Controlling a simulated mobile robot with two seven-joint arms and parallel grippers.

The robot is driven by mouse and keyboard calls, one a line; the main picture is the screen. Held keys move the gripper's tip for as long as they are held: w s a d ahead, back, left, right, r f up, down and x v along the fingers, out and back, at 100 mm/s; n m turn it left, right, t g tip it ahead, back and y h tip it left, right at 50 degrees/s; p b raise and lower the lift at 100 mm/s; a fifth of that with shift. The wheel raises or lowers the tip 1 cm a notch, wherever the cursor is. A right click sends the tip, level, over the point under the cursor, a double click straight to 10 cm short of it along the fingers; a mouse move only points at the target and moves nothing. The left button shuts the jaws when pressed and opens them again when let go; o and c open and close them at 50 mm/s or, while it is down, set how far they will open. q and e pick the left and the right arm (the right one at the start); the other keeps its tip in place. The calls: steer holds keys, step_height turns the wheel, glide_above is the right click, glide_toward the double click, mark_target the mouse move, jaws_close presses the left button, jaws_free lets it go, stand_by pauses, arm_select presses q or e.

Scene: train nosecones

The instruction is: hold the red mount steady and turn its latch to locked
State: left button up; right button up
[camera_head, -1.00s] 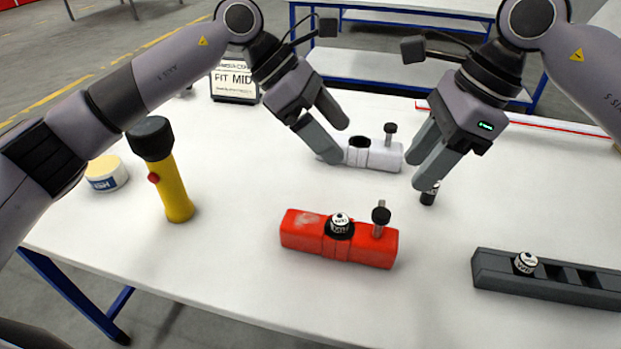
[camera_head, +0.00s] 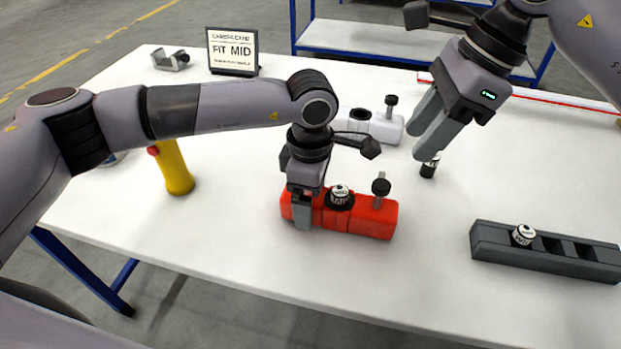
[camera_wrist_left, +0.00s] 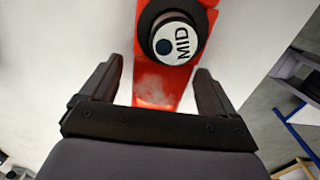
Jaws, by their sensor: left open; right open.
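The red mount (camera_head: 365,218) lies on the white table, with a black-ringed nosecone (camera_head: 341,195) in its middle and a dark upright latch (camera_head: 381,187) near its right end. In the left wrist view the nosecone (camera_wrist_left: 176,39) reads "MID" and the mount's worn left end (camera_wrist_left: 158,85) lies between my fingers. My left gripper (camera_head: 301,215) is open, pointing down at that left end, one finger on each side with gaps visible. My right gripper (camera_head: 427,130) is open and empty, behind and right of the mount, near a small dark nosecone (camera_head: 429,167).
A white mount (camera_head: 372,127) with a latch stands behind the red one. A dark grey rack (camera_head: 550,255) holding one nosecone is at the right. A yellow flashlight (camera_head: 175,168) stands at the left. A sign (camera_head: 232,50) reads "FIT MID". The table's front middle is clear.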

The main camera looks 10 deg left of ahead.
arm_select(q)
steer(key=shift+f, duration=0.8)
